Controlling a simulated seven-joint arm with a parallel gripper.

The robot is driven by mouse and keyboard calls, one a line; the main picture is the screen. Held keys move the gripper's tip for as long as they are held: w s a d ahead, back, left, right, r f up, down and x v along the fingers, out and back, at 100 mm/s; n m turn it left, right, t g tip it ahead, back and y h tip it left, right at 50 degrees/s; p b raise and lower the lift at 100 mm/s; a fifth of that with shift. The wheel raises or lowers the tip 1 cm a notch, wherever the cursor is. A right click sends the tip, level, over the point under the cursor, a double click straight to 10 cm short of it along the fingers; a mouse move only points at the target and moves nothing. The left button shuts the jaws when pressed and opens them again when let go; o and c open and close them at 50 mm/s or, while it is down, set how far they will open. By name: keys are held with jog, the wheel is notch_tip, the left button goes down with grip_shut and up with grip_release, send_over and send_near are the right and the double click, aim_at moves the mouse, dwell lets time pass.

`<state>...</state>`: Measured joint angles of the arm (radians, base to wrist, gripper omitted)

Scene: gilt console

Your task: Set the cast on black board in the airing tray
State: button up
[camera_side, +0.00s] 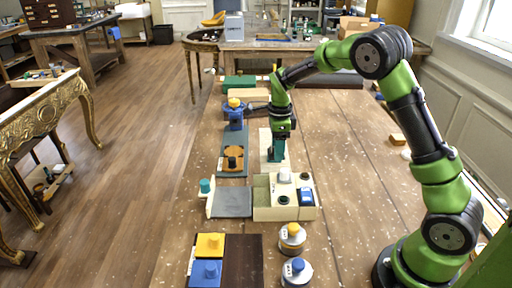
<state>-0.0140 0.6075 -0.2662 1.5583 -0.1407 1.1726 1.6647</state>
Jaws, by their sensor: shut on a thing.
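My gripper (279,137) points down over a pale board (265,143) behind the airing tray. It is shut on a small teal piece (276,154), partly covered by the fingers. I cannot tell whether this piece is the cast on black board, or whether it touches the pale board. The airing tray (262,213) is a cream box with compartments, nearer the camera than my gripper. Its left compartment (261,190) looks empty. A white knobbed piece (284,176), a dark green round piece (283,200) and a blue piece (305,197) are in or on its right part.
Left of the tray are a grey slab (232,203), a teal-knobbed white piece (206,188) and a brown piece with a dark knob (232,161). Yellow (210,245) and blue blocks (205,273) and two knobbed cylinders (292,238) stand nearer. The table's right side is mostly clear.

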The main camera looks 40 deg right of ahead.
jog(key=a+r, duration=0.3)
jog(key=a, duration=0.1)
send_over(234, 200)
jog(key=shift+m, duration=0.4)
notch_tip(234, 200, down, 9)
jog(key=shift+s, duration=0.1)
jog(key=shift+f, duration=0.1)
jog(key=o, duration=1)
jog(key=shift+o, duration=0.2)
